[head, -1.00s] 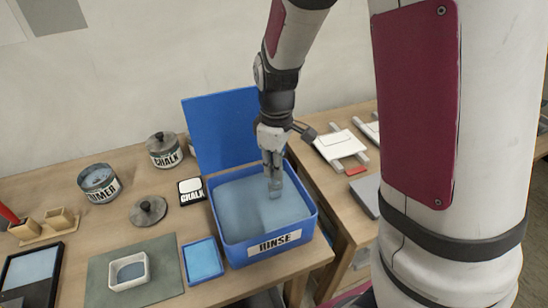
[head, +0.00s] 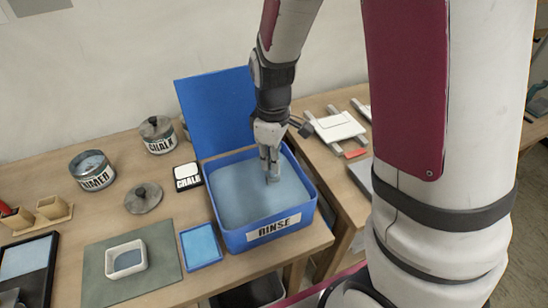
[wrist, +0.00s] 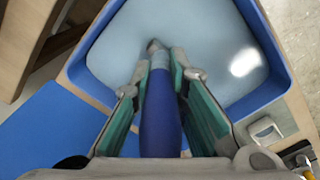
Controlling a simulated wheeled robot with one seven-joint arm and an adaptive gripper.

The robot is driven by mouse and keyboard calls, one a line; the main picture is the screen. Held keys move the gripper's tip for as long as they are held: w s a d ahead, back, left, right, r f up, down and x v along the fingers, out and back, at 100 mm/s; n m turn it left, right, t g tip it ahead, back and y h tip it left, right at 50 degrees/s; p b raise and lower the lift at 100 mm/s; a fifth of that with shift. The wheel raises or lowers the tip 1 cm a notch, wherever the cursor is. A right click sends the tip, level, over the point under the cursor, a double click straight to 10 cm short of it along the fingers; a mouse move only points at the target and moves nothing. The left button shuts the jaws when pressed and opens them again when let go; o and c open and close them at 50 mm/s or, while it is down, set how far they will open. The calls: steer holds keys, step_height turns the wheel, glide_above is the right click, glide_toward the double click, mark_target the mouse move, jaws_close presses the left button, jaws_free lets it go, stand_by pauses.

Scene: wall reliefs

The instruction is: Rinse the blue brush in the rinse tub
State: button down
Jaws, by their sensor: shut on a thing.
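The rinse tub (head: 262,238) is a blue box labelled RINSE, filled with grey-blue liquid, with its blue lid (head: 215,112) standing open at the back. My gripper (head: 270,172) points down into the tub, its fingertips close to the liquid. In the wrist view my gripper (wrist: 160,75) is shut on the blue brush (wrist: 160,115), whose blue handle runs between the fingers. The brush's grey lower end reaches toward the liquid; I cannot tell exactly how deep it is. In the head view the fingers hide most of the brush.
White panels (head: 338,127) lie on the right table.

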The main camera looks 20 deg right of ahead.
steer(key=a+p, duration=0.1)
steer(key=a, duration=0.7)
steer(key=shift+a, duration=0.4)
steer(key=shift+d, duration=4.55)
steer(key=shift+a, duration=0.1)
steer(key=a, duration=0.9)
steer(key=shift+p, duration=0.4)
steer(key=shift+d, duration=0.1)
steer(key=shift+d, duration=4.5)
steer(key=shift+r, duration=0.1)
steer(key=shift+r+p, duration=1.1)
steer(key=shift+r, duration=1.3)
